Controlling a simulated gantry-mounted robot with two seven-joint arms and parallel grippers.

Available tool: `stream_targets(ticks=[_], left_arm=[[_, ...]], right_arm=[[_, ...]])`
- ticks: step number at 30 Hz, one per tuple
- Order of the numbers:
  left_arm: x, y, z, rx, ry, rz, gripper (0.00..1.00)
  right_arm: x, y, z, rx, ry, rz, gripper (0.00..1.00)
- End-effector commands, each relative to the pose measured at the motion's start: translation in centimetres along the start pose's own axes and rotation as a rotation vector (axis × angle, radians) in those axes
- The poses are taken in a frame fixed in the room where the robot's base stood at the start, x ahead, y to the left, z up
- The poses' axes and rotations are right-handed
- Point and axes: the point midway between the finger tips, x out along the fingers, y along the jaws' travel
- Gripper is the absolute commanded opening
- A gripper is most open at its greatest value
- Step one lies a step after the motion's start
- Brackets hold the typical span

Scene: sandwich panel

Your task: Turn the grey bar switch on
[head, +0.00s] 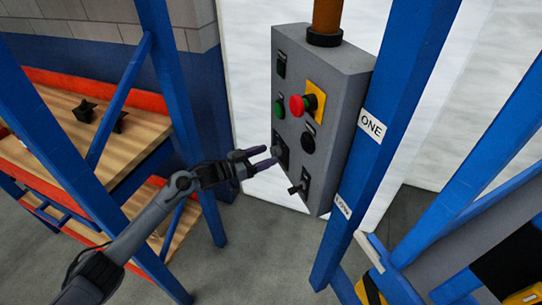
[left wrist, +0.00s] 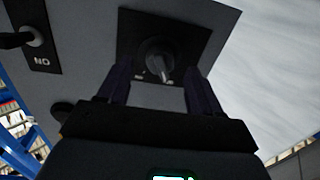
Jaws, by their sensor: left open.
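The grey control panel (head: 338,90) hangs from an orange post. In the left wrist view a grey rotary knob with a raised bar (left wrist: 157,57) sits on a black square plate. It appears to be the lower left switch (head: 281,148) in the head view, partly behind my gripper. My left gripper (head: 268,157) is open in front of this switch. In the left wrist view the fingers of the left gripper (left wrist: 156,82) stand on either side of the knob's lower part, and contact cannot be told. My right gripper is not in view.
A lever switch (head: 299,187) sits below and right, and shows in the left wrist view (left wrist: 20,38). A blue post (head: 390,110) stands right of the panel.

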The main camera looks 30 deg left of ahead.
Motion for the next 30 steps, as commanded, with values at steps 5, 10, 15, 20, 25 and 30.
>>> stream_targets(ticks=[5, 10, 15, 20, 25, 30], left_arm=[[2.0, 0.0, 0.1, 0.000, 0.001, -0.001, 0.65], [2.8, 0.0, 0.0, -0.001, 0.000, -0.001, 0.65], [2.9, 0.0, 0.0, 0.000, 0.000, 0.000, 0.65], [2.9, 0.0, 0.0, 0.000, 0.000, -0.001, 0.60], [2.9, 0.0, 0.0, 0.000, 0.000, 0.000, 0.34], [2.9, 0.0, 0.0, 0.000, 0.000, 0.000, 0.09]], right_arm=[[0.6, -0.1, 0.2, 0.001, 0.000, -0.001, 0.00], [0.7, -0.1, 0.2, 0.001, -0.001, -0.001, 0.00], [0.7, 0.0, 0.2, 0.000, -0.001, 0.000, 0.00], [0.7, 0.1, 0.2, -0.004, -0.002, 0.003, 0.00], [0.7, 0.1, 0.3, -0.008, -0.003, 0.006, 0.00], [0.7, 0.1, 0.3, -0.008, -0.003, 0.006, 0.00]])
